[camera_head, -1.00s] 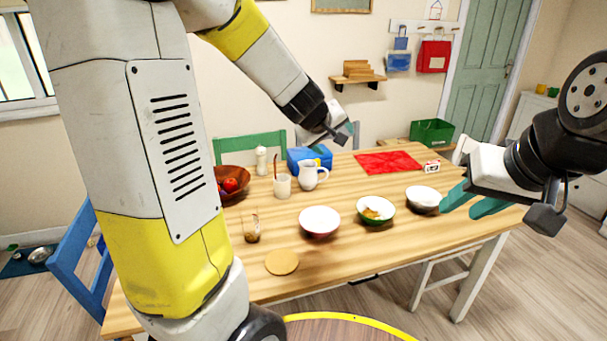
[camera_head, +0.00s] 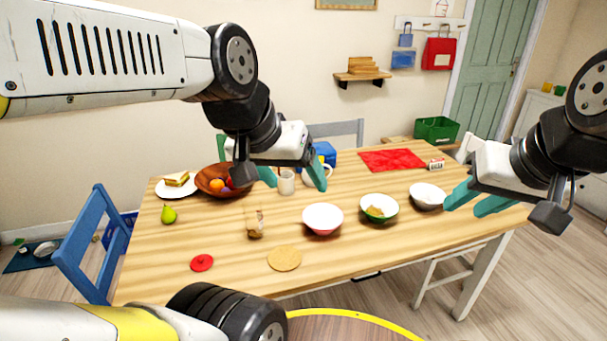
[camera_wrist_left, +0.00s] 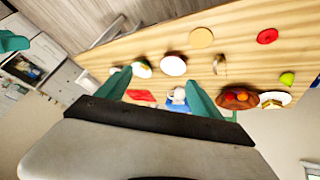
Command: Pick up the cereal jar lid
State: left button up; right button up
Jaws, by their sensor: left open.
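A small red round lid (camera_head: 202,263) with a knob lies flat near the front left of the wooden table; it also shows in the left wrist view (camera_wrist_left: 267,36). A clear jar with brown contents (camera_head: 254,224) stands to its right and further back. My left gripper (camera_head: 292,180) is open and empty above the table's back part, away from the lid; its fingers show in the left wrist view (camera_wrist_left: 155,82). My right gripper (camera_head: 463,210) is open and empty over the table's right end.
A round wooden board (camera_head: 285,258) lies right of the lid. Bowls (camera_head: 323,218), a white cup (camera_head: 287,183), a brown fruit bowl (camera_head: 212,182), a green pear (camera_head: 169,214) and a sandwich plate (camera_head: 163,190) stand around. The table is clear between pear and lid.

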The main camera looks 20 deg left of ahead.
aim_at(202, 263)
jog(key=j+u, duration=0.1)
jog(key=u, duration=1.45)
